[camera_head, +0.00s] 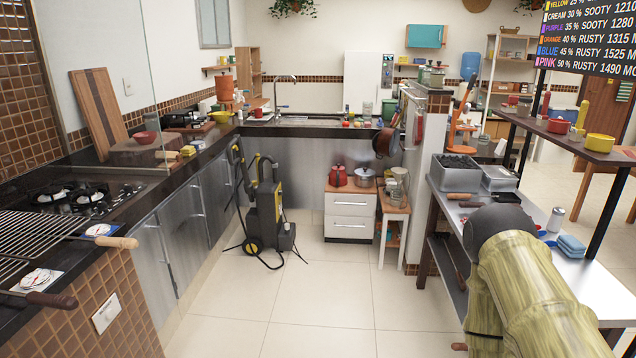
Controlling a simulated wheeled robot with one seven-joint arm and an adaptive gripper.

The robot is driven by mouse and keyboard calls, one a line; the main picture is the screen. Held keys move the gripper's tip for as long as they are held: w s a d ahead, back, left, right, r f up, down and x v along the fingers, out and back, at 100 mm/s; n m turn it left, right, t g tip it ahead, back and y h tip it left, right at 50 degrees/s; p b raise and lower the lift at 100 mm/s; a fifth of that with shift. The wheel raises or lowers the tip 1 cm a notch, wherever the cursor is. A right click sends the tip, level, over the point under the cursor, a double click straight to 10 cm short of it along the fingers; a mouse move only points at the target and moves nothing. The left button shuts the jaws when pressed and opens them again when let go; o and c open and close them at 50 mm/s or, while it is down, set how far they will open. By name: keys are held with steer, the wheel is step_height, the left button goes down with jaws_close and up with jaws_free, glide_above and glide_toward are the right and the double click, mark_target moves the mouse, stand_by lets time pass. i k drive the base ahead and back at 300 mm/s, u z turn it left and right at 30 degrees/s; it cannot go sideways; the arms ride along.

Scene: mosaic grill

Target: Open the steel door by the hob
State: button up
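The hob (88,196), with black burners, is set in the dark counter at the left. Below the counter beside it is a row of steel doors. My arm shows at the lower right, well across the floor from these doors. My gripper cannot be seen.
A black and yellow pressure washer (268,212) stands on the floor near the farther doors, its hose around it. A steel table (556,262) is at the right by my arm. A grill rack (35,232) and wooden handles overhang the left. The tiled floor between (305,300) is clear.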

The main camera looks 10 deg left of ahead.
mark_target(180, 217)
steer(key=i, duration=1.65)
steer(key=u, duration=0.75)
steer(key=i, duration=1.5)
steer(key=u, duration=1.35)
steer(key=i, duration=0.55)
steer(key=u, duration=0.2)
